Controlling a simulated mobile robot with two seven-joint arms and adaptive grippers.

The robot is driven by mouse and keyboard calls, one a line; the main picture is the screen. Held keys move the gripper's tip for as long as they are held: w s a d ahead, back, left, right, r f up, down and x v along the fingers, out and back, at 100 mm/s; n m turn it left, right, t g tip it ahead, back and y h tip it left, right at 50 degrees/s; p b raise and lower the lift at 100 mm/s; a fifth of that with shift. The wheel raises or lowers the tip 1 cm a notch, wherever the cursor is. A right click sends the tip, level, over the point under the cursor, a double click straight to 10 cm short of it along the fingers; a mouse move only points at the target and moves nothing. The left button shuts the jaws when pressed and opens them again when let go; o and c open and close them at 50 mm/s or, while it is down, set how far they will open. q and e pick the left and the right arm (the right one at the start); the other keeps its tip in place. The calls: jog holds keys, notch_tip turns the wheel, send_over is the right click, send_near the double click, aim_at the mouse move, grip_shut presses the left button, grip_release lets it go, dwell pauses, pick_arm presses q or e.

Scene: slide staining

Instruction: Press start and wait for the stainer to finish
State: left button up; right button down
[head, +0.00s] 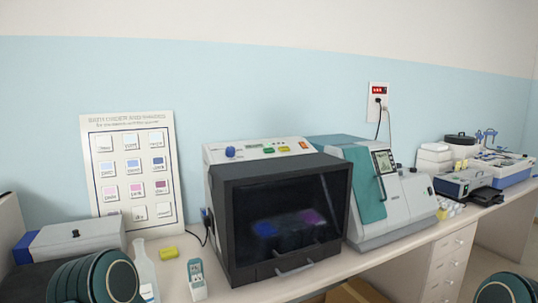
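The stainer (222,180) stands on the bench in the middle of the head view. Its dark window door (336,203) is shut, with a grey handle (294,269) low on the front. Blue and purple baths show dimly through the glass. Its top panel has a blue knob (231,152), a small display, a green button (268,150) and yellow and orange-red buttons. The labels are too small to read, so I cannot tell which button is start. Neither gripper is in view; only rounded parts of my arms show at the bottom corners.
A teal and grey machine (370,205) stands close on the stainer's right. A bath chart (133,173) leans on the wall. A clear bottle (145,268), a yellow block (169,253) and a small white-and-green device (196,279) stand left of the stainer. Bench space in front is narrow.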

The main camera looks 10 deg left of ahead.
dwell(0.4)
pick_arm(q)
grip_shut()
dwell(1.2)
